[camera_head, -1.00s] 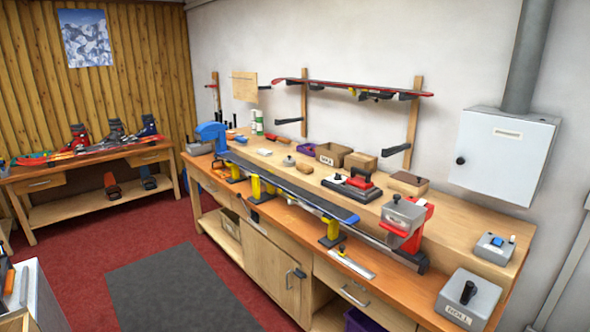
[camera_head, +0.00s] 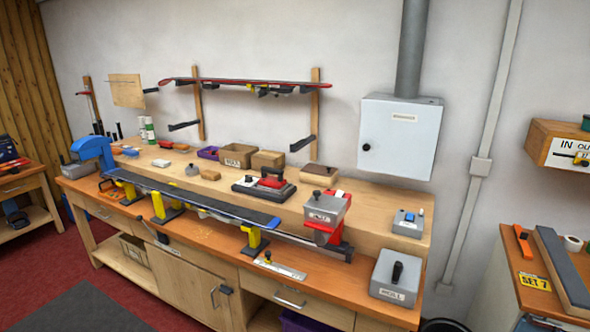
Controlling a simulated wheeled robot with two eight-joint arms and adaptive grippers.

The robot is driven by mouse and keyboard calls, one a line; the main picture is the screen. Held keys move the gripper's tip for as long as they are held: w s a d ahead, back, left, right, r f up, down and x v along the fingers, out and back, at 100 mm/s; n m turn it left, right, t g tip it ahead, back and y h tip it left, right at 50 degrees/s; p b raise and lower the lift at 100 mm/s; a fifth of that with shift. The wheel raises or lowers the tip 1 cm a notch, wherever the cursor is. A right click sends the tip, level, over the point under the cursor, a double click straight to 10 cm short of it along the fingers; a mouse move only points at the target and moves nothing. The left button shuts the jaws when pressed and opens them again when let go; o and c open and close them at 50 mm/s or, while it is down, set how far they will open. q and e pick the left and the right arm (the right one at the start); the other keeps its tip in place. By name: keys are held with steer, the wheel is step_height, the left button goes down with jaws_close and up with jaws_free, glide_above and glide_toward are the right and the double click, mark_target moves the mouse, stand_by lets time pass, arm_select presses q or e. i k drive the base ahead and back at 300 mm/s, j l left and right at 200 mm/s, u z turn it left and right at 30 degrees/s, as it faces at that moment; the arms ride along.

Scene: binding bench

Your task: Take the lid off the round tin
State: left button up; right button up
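A small, roundish grey item with a dark top (camera_head: 192,169) sits on the raised back shelf of the long workbench (camera_head: 385,306), left of a tan block. It may be the round tin, but it is too small to tell, and I cannot make out a separate lid. No other thing in view is clearly a round tin. Neither of my grippers is in view.
A long ski (camera_head: 200,200) lies across yellow supports along the bench. A red-handled iron (camera_head: 270,179), cardboard boxes (camera_head: 238,155) and grey lidded boxes (camera_head: 397,277) stand there too. A right-hand bench (camera_head: 510,285) holds a grey bar. Red floor is clear at lower left.

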mark_target(191, 168)
steer(key=i+j+z, duration=0.15)
steer(key=j, duration=0.25)
steer(key=i+j+z, duration=0.1)
steer(key=j, duration=0.3)
steer(key=i+j+z, duration=0.15)
steer(key=j, duration=0.25)
steer(key=i+j+z, duration=0.15)
steer(key=j, duration=0.3)
steer(key=i+j+z, duration=0.1)
steer(key=j, duration=0.35)
